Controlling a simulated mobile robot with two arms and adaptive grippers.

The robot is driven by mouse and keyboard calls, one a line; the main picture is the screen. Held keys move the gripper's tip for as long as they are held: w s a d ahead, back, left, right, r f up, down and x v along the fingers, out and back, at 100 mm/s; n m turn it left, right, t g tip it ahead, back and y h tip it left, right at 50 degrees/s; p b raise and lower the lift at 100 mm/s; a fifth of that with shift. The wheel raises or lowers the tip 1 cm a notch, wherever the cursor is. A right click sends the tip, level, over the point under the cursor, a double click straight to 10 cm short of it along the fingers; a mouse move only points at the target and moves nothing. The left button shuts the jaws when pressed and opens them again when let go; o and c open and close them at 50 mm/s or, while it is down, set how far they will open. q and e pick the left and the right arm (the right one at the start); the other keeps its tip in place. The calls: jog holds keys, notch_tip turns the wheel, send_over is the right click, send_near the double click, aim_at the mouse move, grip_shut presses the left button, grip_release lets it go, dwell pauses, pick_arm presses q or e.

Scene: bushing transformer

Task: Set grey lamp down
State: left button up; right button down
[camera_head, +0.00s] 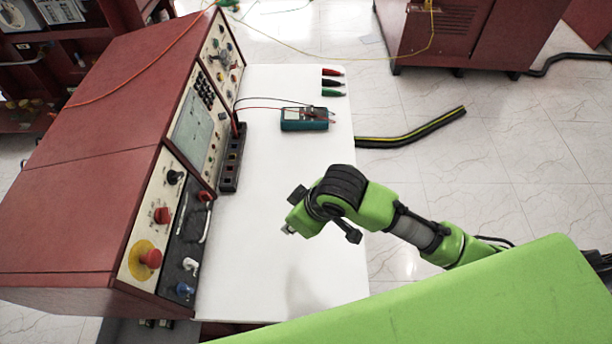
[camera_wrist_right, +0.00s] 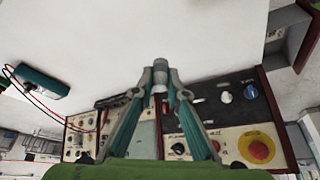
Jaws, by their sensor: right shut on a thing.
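My right gripper (camera_wrist_right: 160,88) is shut on the grey lamp (camera_wrist_right: 160,66), a small grey cylinder held between its fingertips in the wrist view. The lamp stands out beyond the tips, with the white tabletop (camera_wrist_right: 200,40) behind it; whether it touches the table cannot be told. In the head view my right wrist (camera_head: 308,216) is over the table's front half, right of the console. The fingers and lamp are mostly hidden there. My left gripper is not in view.
A red console (camera_head: 95,165) with knobs and switches lines the table's left side. A multimeter (camera_head: 304,118) with leads and several coloured markers or clips (camera_head: 333,83) are at the back. A black hose (camera_head: 412,132) lies beyond the right edge. The table's middle and front are clear.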

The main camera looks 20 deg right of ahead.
jog(key=w+d+f, duration=0.2)
jog(key=w+d+f+p, duration=0.1)
jog(key=w+d+f, duration=0.1)
jog(key=w+f, duration=0.1)
jog(key=w+d+f, duration=0.2)
jog(key=w+d, duration=0.1)
jog(key=shift+w+f+p, duration=0.25)
jog(key=shift+f+p, duration=0.05)
jog(key=shift+p, duration=0.05)
jog(key=shift+w+d+f, duration=0.4)
jog(key=shift+w+f, duration=0.05)
jog(key=shift+f, duration=1.8)
jog(key=shift+f, duration=0.15)
jog(key=c, duration=2)
grip_release()
jog(key=shift+d+r, duration=0.1)
jog(key=shift+r, duration=0.2)
jog(key=v, duration=1.1)
jog(key=shift+s+r, duration=0.2)
jog(key=shift+r, duration=0.15)
